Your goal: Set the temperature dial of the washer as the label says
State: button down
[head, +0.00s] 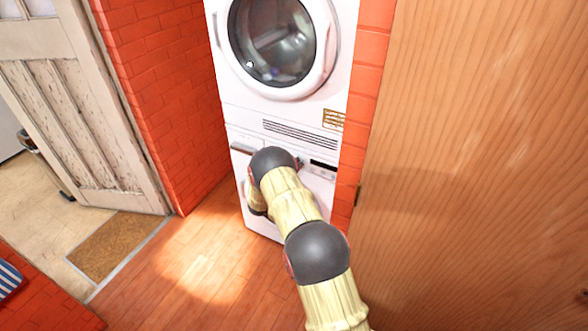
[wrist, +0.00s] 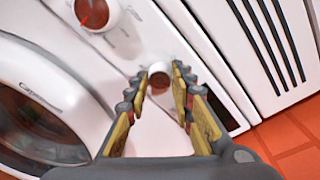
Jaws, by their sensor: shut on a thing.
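The white washer (head: 263,225) is the lower of two stacked machines, and my arm covers much of its front. In the wrist view, my gripper (wrist: 160,77) is closed around a small round knob (wrist: 159,72) with a brownish face on the washer's panel. A larger white dial (wrist: 96,13) with a red face sits at the upper left of that view, apart from the fingers. I cannot read which is the temperature dial. A yellowish label (head: 333,119) is on the upper machine's front; its text is too small to read. The gripper is hidden in the head view.
The upper machine (head: 228,88) has a round glass door. The washer's round door (wrist: 82,98) lies left of my fingers in the wrist view. A wooden panel (head: 480,150) stands close on the right. Open wooden floor (head: 200,265) lies to the left.

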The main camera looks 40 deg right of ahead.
jog(key=m+b, duration=0.1)
jog(key=m, duration=0.1)
jog(key=m+b, duration=0.1)
jog(key=m, duration=0.2)
jog(key=m+t+b, duration=0.1)
jog(key=m, duration=0.2)
jog(key=shift+s+f+b, duration=0.15)
jog(key=shift+f+b, duration=0.1)
jog(key=shift+b, duration=0.1)
dwell(0.3)
jog(key=c, duration=1.8)
grip_release()
jog(key=o, duration=0.3)
jog(key=shift+r, duration=0.1)
